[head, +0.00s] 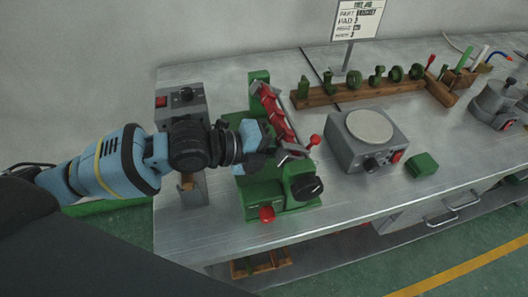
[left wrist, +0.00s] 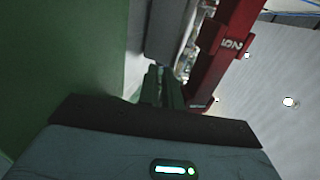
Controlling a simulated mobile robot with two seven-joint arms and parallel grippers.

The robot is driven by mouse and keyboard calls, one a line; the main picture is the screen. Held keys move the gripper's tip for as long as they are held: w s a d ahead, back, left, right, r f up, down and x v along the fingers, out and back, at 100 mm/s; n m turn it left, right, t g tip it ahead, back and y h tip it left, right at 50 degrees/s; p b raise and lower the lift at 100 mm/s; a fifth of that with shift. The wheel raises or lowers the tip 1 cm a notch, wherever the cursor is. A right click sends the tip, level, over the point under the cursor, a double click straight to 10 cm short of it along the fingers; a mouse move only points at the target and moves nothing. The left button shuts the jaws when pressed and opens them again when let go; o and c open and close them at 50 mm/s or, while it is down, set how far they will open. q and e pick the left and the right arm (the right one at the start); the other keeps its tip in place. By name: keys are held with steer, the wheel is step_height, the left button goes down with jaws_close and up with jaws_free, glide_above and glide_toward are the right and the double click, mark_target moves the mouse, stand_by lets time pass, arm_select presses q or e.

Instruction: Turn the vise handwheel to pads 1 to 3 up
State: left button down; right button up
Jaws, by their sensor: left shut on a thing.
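The green vise (head: 262,195) stands on the metal bench, with a bar of red pads (head: 274,108) running along its upper part. At the near end of the bar is the grey handwheel (head: 296,152) with a red ball knob (head: 314,140). My left gripper (head: 274,153) reaches in from the left at this end, shut on what appears to be the handwheel; the fingers partly hide the grip. In the left wrist view, a numbered red pad piece (left wrist: 229,45) stands close beside the fingers. Pad orientation is hard to read. My right gripper is out of view.
A black knob (head: 306,187) and a red knob (head: 266,214) sit low on the vise front. A grey control box (head: 187,100) stands left. A grey round-topped unit (head: 368,140), green block (head: 422,165) and wooden rack (head: 355,96) stand right. The front right bench is clear.

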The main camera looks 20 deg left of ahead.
arm_select(q)
steer(key=shift+s+d+f, duration=0.1)
steer(key=shift+s+f, duration=0.15)
steer(key=shift+f, duration=0.5)
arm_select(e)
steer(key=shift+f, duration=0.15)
arm_select(q)
steer(key=shift+s+a+r, duration=0.2)
steer(key=shift+a+r, duration=0.2)
steer(key=shift+a, duration=0.25)
steer(key=v, duration=0.2)
steer(key=b+v, duration=0.1)
steer(key=v, duration=0.2)
steer(key=shift+r, duration=0.4)
steer(key=shift+s+a+r, duration=0.35)
steer(key=shift+a+r, duration=0.1)
steer(key=shift+a, duration=0.1)
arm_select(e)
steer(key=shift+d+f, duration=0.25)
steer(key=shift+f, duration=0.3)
arm_select(q)
steer(key=shift+w, duration=0.1)
